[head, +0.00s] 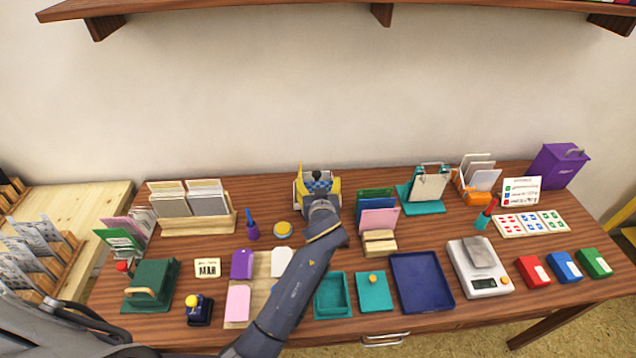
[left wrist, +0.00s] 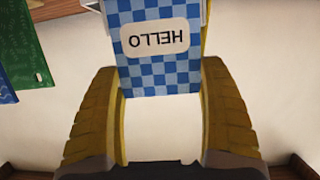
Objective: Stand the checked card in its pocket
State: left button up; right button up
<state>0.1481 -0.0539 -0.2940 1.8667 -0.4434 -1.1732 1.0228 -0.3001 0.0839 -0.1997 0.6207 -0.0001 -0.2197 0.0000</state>
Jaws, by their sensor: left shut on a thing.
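The blue-and-white checked card (head: 319,187) is at the back middle of the table in the head view. In the left wrist view the checked card (left wrist: 158,70) shows a white label reading HELLO, upside down. My left gripper (head: 320,195) is shut on the card's near end, with a ridged finger on either side. A yellow holder with pale edges (head: 299,172) shows around the card; its yellow edge also shows in the left wrist view (left wrist: 207,20). How deep the card sits in it is hidden. My right gripper is not in view.
A wooden block with green, blue and pink cards (head: 380,219) stands close on the right. A round yellow-topped pad (head: 283,229) and a purple stamp (head: 252,230) are on the left. A wooden card rack (head: 200,222) stands farther left. Bare wall is behind.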

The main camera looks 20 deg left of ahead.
pick_arm(q)
jog(key=shift+f, duration=0.25)
jog(key=shift+f, duration=0.1)
jog(key=o, duration=0.9)
jog(key=shift+c, duration=0.2)
jog(key=shift+v, duration=2.8)
